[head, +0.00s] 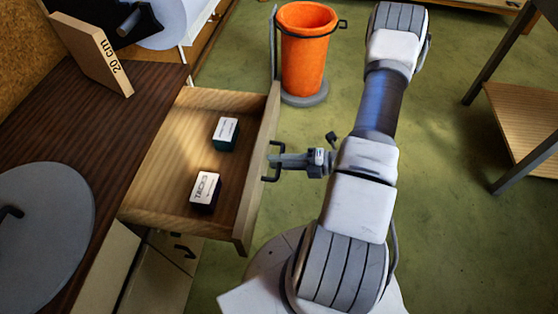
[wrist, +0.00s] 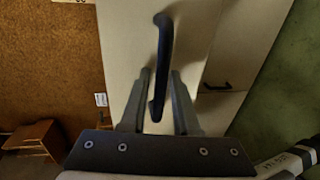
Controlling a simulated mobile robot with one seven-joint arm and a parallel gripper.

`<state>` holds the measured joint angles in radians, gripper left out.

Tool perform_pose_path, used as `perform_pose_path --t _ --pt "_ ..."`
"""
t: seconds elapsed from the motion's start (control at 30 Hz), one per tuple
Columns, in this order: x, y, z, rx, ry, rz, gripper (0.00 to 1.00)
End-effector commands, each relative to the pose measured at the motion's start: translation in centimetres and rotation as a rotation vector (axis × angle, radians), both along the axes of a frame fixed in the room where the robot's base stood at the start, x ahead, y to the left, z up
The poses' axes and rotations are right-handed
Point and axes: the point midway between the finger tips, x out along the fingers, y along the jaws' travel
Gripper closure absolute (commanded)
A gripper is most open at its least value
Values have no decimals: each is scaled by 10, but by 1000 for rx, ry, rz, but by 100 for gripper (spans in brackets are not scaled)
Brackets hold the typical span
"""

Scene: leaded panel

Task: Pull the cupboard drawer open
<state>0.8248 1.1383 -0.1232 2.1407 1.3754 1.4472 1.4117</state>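The cupboard drawer (head: 180,120) stands pulled far out from under the dark counter in the head view. Its inside shows, with two small boxes in it, a dark green and white one (head: 226,134) and a dark and white one labelled TACKS (head: 205,190). A black bar handle (head: 267,178) is on its front, and it also shows in the wrist view (wrist: 163,45). My gripper (head: 274,160) is at the handle. In the wrist view its fingers (wrist: 161,72) lie on either side of the bar, with narrow gaps showing, so it looks open around it.
An orange bin (head: 305,50) stands on the green floor beyond the drawer. A wooden block marked 20 cm (head: 92,50) and a grey disc (head: 45,225) are on the counter (head: 130,130). A shelf unit (head: 520,115) stands at the right. Floor between is clear.

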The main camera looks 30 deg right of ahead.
Motion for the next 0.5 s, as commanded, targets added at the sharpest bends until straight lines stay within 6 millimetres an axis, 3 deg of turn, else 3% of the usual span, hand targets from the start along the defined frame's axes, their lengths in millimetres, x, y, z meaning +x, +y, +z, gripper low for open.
perform_pose_path --t 0.1,0.5 --pt "0 0 0 -1 1 0 53" --pt "-6 -9 3 -2 1 -2 53"
